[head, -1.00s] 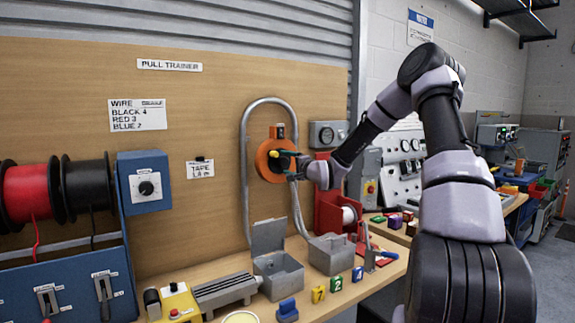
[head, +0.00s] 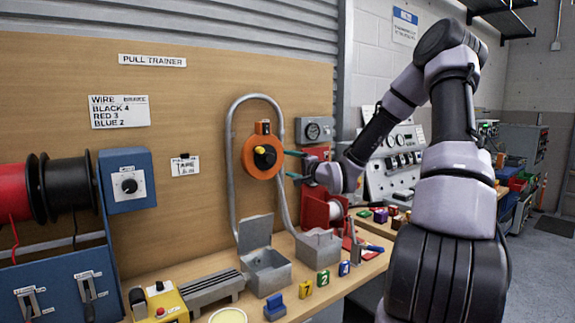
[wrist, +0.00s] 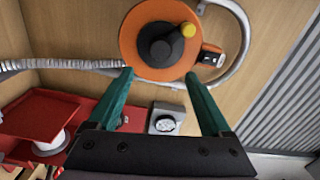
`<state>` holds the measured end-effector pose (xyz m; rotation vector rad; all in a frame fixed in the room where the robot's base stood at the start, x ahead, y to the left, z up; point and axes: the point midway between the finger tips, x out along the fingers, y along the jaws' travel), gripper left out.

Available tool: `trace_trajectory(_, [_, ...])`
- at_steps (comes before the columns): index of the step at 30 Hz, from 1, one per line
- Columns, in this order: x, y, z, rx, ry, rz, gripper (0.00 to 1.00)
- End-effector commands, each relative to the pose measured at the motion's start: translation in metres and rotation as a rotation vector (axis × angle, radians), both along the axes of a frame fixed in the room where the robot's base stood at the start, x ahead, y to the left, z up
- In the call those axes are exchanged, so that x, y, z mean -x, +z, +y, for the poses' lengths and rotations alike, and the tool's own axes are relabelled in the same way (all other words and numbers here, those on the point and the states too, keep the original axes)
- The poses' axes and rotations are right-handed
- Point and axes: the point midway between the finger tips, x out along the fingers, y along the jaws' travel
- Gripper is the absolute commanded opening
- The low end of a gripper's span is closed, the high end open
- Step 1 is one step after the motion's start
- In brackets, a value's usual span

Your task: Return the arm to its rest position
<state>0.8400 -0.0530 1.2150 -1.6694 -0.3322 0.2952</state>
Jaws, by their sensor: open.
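My gripper (head: 288,164) is open and empty, its two green fingers spread apart in the wrist view (wrist: 160,82). In the head view my arm (head: 450,170) reaches from the lower right toward the board, with the gripper pointing left. An orange disc (head: 250,162) with a black hub and yellow knob is mounted on the board just left of the fingertips. In the wrist view the disc (wrist: 130,42) lies ahead of the fingers, with its lower edge near the left fingertip. A gap shows between the fingers and the knob.
A grey conduit loop (head: 231,150) runs around the disc. A gauge box (head: 314,130) and red stand (head: 318,208) are close to the gripper. Open grey boxes (head: 266,268) and numbered blocks (head: 323,280) stand on the bench below. Wire spools (head: 70,185) are at left.

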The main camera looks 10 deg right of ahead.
Motion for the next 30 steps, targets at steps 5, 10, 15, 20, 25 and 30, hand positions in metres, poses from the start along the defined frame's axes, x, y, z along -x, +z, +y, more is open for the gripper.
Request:
trace_trajectory(5, [0.0, 0.0, 0.0, 0.0, 0.0, 0.0, 0.83])
trace_trajectory(10, [0.003, -0.003, 0.005, 0.09, 0.001, 0.037, 0.83])
trace_trajectory(15, [0.021, -0.01, 0.006, 0.382, -0.013, 0.157, 0.83])
trace_trajectory(20, [0.055, 0.001, -0.007, 0.672, -0.039, 0.281, 0.83])
trace_trajectory(25, [0.107, 0.031, -0.023, 0.896, -0.06, 0.399, 0.83])
trace_trajectory(30, [0.175, 0.066, -0.032, 1.022, -0.048, 0.501, 0.83])
